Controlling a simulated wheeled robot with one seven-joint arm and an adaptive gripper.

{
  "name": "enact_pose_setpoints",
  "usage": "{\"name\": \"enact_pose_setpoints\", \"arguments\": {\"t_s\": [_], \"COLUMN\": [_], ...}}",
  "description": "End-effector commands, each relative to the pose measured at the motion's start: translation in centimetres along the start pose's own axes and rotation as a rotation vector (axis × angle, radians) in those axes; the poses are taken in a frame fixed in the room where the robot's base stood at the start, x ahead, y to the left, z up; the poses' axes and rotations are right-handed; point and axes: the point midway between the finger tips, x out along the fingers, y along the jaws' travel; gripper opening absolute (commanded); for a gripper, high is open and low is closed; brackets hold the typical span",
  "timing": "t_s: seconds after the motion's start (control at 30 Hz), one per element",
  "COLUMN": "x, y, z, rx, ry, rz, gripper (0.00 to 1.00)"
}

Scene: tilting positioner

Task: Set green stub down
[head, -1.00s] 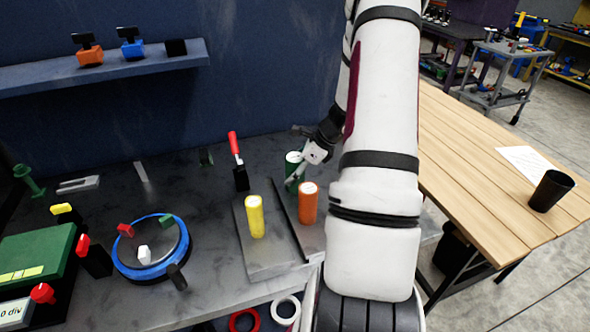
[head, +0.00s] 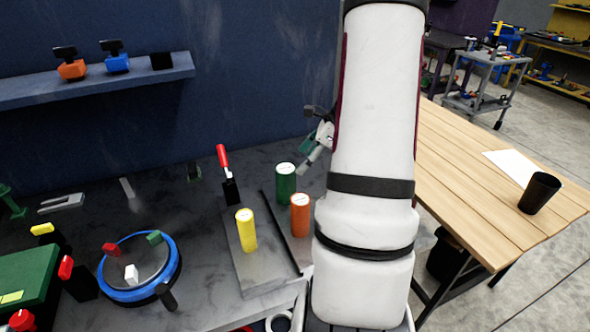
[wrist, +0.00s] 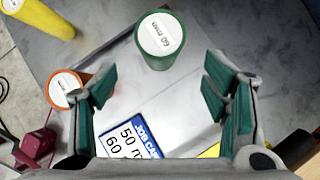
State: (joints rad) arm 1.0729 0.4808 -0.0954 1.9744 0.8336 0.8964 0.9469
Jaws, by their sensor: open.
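The green stub (head: 285,186) stands upright on the grey plate area at the back, behind the orange stub (head: 299,217). Its pale top reads "60 mm" in the wrist view (wrist: 160,36). My gripper (head: 308,160) is open and empty, above and to the right of the green stub, apart from it. In the wrist view its teal-padded fingers (wrist: 160,85) are spread wide, with the green stub beyond them. The yellow stub (head: 246,232) stands upright on the grey plate (head: 262,272), front left of the green one.
A red-handled clamp (head: 228,178) stands left of the green stub. A blue-rimmed round dish (head: 106,288) holds small coloured pieces at left. A job card (wrist: 132,140) lies below my gripper in the wrist view. A wooden table (head: 455,180) with a black cup (head: 540,193) is at right.

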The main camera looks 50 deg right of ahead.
Motion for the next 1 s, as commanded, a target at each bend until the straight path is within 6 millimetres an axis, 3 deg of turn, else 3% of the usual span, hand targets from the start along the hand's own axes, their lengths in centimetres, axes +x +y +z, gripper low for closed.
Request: {"name": "enact_pose_setpoints", "arguments": {"t_s": [0.3,0.37,0.47,0.57,0.7,0.83,1.0], "x": [-1.5,-1.6,-1.9,-2.5,-3.9,-5.3,-7.4], "y": [0.1,0.5,2.2,5.7,12.2,18.5,26.1], "z": [0.2,0.9,3.8,8.2,13.8,17.2,19.1], "rx": [-0.008,-0.038,-0.174,-0.416,-0.831,-1.217,-1.717], "ry": [0.001,0.005,0.021,0.05,0.095,0.131,0.175], "rz": [0.001,0.005,0.024,0.056,0.105,0.142,0.169], "gripper": [0.69,0.69,0.69,0.69,0.69,0.69,0.69]}}
